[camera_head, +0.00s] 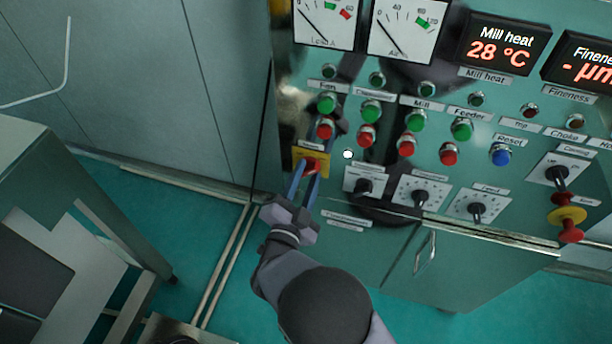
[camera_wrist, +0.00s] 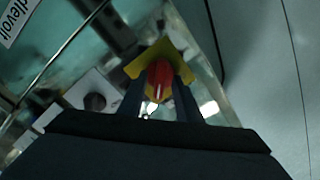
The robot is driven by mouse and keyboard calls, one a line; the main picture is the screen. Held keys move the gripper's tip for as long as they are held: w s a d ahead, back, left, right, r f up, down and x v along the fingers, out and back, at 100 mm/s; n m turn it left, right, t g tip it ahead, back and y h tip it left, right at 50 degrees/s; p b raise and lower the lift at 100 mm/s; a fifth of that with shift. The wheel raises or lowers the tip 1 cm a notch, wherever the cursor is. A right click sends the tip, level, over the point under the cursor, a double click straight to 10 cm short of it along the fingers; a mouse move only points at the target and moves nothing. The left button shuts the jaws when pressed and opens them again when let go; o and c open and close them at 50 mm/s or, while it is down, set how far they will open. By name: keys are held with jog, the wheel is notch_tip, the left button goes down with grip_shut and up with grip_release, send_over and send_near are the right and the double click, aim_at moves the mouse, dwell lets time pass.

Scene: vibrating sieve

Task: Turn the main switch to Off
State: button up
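The main switch is a red knob (camera_head: 313,166) on a yellow plate (camera_head: 299,155), at the left edge of the green control panel. In the wrist view the red knob (camera_wrist: 158,80) faces me on the yellow plate (camera_wrist: 177,51), with a short pale line on its lower part. My gripper (camera_head: 305,182) reaches it from below, with one blue finger on each side of the knob. In the wrist view the two dark fingers (camera_wrist: 160,90) lie close against the knob's sides and seem to hold it. The switch's position lettering cannot be read.
Green and red push buttons (camera_head: 370,112) stand just above and to the right. Black rotary knobs (camera_head: 420,197) are to the right. The floor to the left of the cabinet is open up to a grey table (camera_head: 60,185).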

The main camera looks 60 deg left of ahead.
grip_shut()
jog(key=shift+n, duration=0.4)
jog(key=n, duration=0.3)
jog(key=shift+n, duration=0.3)
jog(key=n, duration=0.4)
jog(key=shift+n, duration=0.3)
jog(key=n+p, duration=0.1)
jog(key=n, duration=0.4)
jog(key=shift+s+a+p, duration=0.1)
jog(key=shift+p, duration=0.2)
jog(key=shift+f+n+p, duration=0.1)
jog(key=shift+n+p, duration=0.25)
jog(key=shift+n, duration=1.55)
